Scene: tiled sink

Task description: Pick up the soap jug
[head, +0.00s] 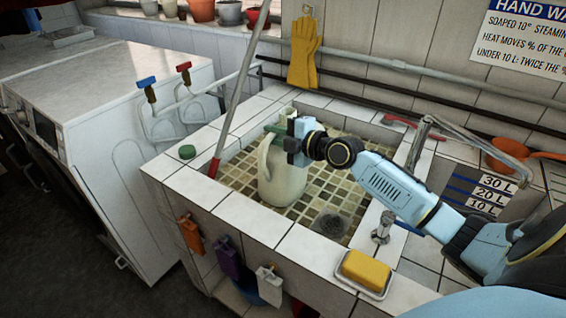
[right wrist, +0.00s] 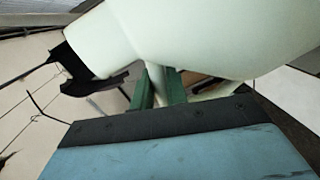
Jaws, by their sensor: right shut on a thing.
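The soap jug (head: 281,180) is a pale cream-white jug in the tiled sink basin (head: 325,188). My right gripper (head: 279,133) is at the jug's upper part, with its green fingers shut on the jug, apparently on its handle. In the right wrist view the pale jug body (right wrist: 215,35) fills the top, and the green fingers (right wrist: 157,92) close around a pale handle-like part. A dark spout or cap (right wrist: 75,68) shows at its left end. I cannot tell whether the jug's base touches the basin floor. My left gripper is not in view.
A red-ended pole (head: 238,95) leans across the sink's left corner. Yellow gloves (head: 303,52) hang behind. An orange ladle (head: 508,150) lies at right.

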